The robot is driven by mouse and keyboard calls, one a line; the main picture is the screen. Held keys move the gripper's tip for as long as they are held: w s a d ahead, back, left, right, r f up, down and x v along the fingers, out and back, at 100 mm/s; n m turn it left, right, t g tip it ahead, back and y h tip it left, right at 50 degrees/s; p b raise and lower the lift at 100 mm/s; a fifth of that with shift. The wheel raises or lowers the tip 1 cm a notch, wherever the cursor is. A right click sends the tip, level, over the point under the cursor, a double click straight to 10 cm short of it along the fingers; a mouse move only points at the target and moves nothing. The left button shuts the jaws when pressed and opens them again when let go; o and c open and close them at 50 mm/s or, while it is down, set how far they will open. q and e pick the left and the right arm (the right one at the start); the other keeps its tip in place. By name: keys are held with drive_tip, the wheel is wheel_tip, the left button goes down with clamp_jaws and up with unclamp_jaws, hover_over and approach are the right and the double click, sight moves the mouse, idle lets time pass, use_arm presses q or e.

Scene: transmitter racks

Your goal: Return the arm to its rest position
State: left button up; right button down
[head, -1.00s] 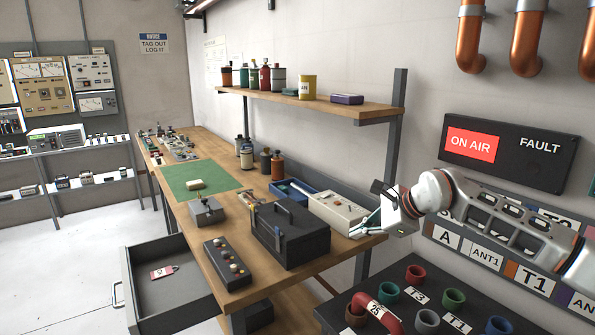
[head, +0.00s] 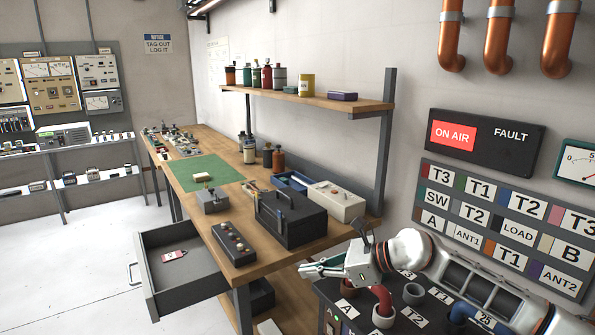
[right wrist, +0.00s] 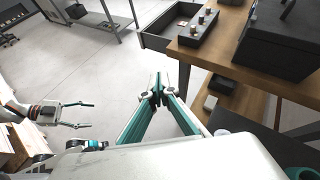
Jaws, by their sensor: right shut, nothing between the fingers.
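My right gripper (head: 304,269) is shut and empty. It hangs in the air in front of the workbench's right end, over the near-left edge of the dark patch panel (head: 345,318), and its arm comes in from the right. In the right wrist view its teal fingers (right wrist: 158,92) meet at the tips, above the open floor beside the bench. My left gripper (right wrist: 90,115) shows at the left of the right wrist view, its two fingers apart with nothing between them. It is out of the head view.
The wooden workbench (head: 268,258) holds a black toolbox (head: 292,222) and a pale instrument box (head: 337,201). An open grey drawer (head: 183,275) juts out at its front. A label board (head: 505,228) is on the right wall. The pale floor (head: 85,265) at left is clear.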

drive_tip(key=s+a+f+m+t+y, duration=0.1)
drive_tip(key=s+a+m+t+y, duration=0.2)
drive_tip(key=m, duration=0.5)
drive_tip(key=s+a+f+m+t+y, duration=0.1)
drive_tip(key=s+f+m+t+y, duration=0.15)
drive_tip(key=s+m, duration=0.45)
drive_tip(key=s+d+f+m+t+h, duration=0.1)
drive_tip(key=s+d+f+m+h, duration=0.3)
drive_tip(key=f+m, duration=0.4)
drive_tip(key=s+d+f+m+t+h, duration=0.25)
drive_tip(key=d+f+m+h, duration=0.2)
drive_tip(key=d+m, duration=0.35)
drive_tip(key=s+d+f+m+t+h, duration=0.1)
drive_tip(key=s+d+f+m+h, duration=0.25)
drive_tip(key=f+m, duration=0.55)
drive_tip(key=s+d+f+m+g+h, duration=0.1)
drive_tip(key=s+d+f+m, duration=0.2)
drive_tip(key=s, duration=0.2)
drive_tip(key=s+d+f+m+g+h, duration=0.1)
drive_tip(key=s+d+f+m+g, duration=0.1)
drive_tip(key=s, duration=0.4)
wheel_tip(320, 180, down, 3)
drive_tip(key=shift+s+d+r+m+g+h, duration=0.2)
drive_tip(key=shift+d+m+g+h, duration=0.15)
drive_tip(key=shift+d+m, duration=0.35)
drive_tip(key=shift+a, duration=0.15)
